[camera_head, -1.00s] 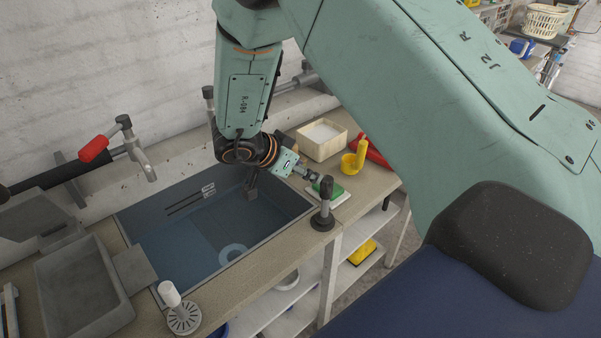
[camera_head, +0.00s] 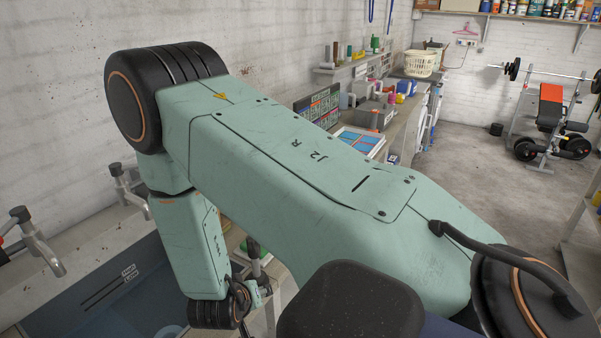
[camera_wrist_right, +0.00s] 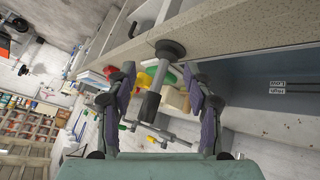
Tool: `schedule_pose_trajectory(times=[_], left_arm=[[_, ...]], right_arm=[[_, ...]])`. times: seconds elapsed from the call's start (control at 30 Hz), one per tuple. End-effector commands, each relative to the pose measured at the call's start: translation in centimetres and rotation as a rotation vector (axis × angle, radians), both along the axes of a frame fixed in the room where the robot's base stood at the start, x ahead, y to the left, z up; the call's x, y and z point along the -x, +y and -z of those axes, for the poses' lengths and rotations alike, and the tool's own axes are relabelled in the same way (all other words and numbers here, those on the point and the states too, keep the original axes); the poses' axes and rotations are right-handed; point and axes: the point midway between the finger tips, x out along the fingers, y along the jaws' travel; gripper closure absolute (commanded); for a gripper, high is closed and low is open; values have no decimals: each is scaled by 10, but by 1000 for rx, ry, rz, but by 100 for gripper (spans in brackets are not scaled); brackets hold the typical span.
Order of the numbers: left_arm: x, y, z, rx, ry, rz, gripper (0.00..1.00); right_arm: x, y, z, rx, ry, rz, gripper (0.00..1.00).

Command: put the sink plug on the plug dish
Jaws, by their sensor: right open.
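In the right wrist view, a dark piece with a round black base on the counter and a grey-and-black stem (camera_wrist_right: 150,103), which looks like the sink plug, stands near the sink edge. My right gripper (camera_wrist_right: 160,76) is open. Its fingers lie on either side of the stem, with gaps showing, so nothing is gripped. In the head view my right arm hides much of the counter. My right gripper (camera_head: 262,290) shows only in part there. I cannot make out the plug dish in either current view. My left gripper is not in view.
The sink (camera_head: 115,300) lies at lower left, with a tap (camera_head: 42,245) on its back side. Yellow, red and green items (camera_wrist_right: 167,78) lie behind the stem in the wrist view. Bins and a basket (camera_head: 419,64) stand farther along the wall.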

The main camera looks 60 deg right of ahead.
Motion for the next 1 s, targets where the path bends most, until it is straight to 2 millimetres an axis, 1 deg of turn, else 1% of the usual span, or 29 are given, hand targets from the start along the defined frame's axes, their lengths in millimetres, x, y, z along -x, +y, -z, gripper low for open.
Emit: schedule_pose_trajectory(times=[0.03, 0.07, 0.1, 0.17, 0.23, 0.27, 0.3, 0.4, 0.5, 0.6, 0.67, 1.0], left_arm=[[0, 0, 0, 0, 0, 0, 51], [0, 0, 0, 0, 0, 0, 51], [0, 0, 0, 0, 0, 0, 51], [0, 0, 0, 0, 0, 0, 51], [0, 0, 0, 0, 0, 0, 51], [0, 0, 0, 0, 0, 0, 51], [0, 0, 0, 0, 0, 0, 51], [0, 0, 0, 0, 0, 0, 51], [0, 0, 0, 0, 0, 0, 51], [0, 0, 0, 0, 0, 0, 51], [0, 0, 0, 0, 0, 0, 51], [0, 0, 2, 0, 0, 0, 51]], right_arm=[[19, 9, 16, -31, 55, -69, 48], [30, 16, 24, -53, 84, -112, 48], [45, 25, 34, -85, 123, -166, 48], [69, 40, 48, -141, 185, -245, 48], [101, 59, 62, -215, 258, -333, 48], [115, 67, 66, -249, 289, -368, 48], [134, 78, 71, -293, 329, -409, 48], [176, 101, 78, -398, 415, -495, 48], [206, 118, 78, -477, 473, -550, 48], [222, 127, 77, -521, 505, -580, 48], [226, 130, 77, -533, 512, -587, 48], [226, 130, 79, -534, 512, -590, 48]])
